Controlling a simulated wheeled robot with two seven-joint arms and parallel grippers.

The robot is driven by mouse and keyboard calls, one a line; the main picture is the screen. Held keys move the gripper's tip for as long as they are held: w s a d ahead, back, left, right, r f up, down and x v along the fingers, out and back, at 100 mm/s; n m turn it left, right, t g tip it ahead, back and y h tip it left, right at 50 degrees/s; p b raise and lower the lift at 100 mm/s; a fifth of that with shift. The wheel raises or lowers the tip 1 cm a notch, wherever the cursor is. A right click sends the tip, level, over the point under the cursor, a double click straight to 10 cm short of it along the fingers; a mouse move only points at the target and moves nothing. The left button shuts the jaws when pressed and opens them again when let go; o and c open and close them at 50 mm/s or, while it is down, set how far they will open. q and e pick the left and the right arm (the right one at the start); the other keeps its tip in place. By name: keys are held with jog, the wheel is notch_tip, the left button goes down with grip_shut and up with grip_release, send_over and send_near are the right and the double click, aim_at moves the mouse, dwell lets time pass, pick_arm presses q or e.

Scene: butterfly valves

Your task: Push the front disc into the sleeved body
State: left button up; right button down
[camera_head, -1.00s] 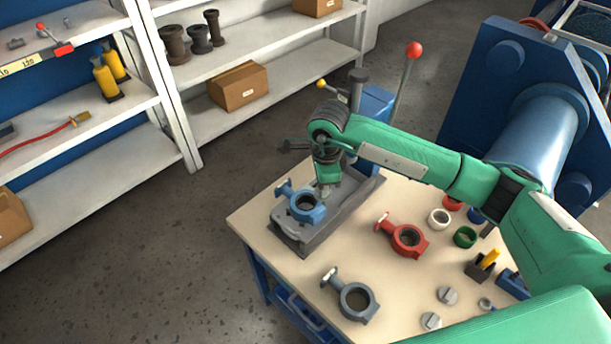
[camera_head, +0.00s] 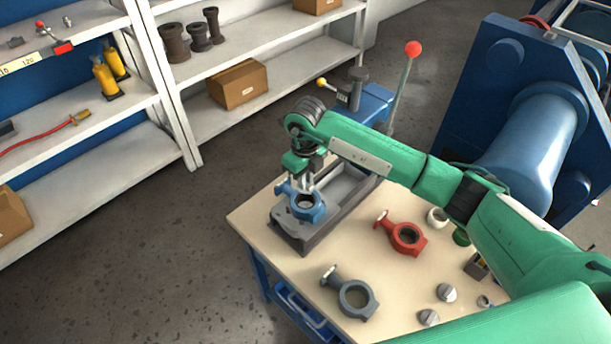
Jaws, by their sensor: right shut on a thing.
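A blue ring-shaped valve body (camera_head: 309,214) with a short neck sits in the grey fixture (camera_head: 294,237) at the table's far left; its bore looks dark, and I cannot make out a sleeve in it. My right gripper (camera_head: 306,187) points down at the body's back rim and is shut, apparently on that rim; its fingertips are small and partly hidden. Two grey discs lie apart on the tabletop at the front right, one farther back (camera_head: 446,292) and one nearer the front edge (camera_head: 429,318). My left gripper is not in view.
A red valve body (camera_head: 407,237) and a grey one (camera_head: 354,299) lie on the table (camera_head: 400,275). A white ring (camera_head: 437,218) and a partly hidden green ring (camera_head: 461,237) lie near my right arm. A lever with a red knob (camera_head: 413,49) rises behind the fixture.

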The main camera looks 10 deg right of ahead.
jog(key=shift+f+b, duration=0.45)
jog(key=shift+f, duration=0.9)
jog(key=shift+f+b, duration=0.9)
jog(key=shift+f, duration=0.15)
jog(key=shift+f+b, duration=0.2)
jog(key=shift+b, duration=0.15)
jog(key=shift+b, duration=0.4)
jog(key=shift+f+b, duration=0.9)
jog(key=shift+f, duration=0.05)
dwell(1.3)
jog(key=shift+r, duration=0.2)
dwell(0.3)
jog(key=c, duration=1.3)
grip_release()
jog(key=shift+c, duration=0.2)
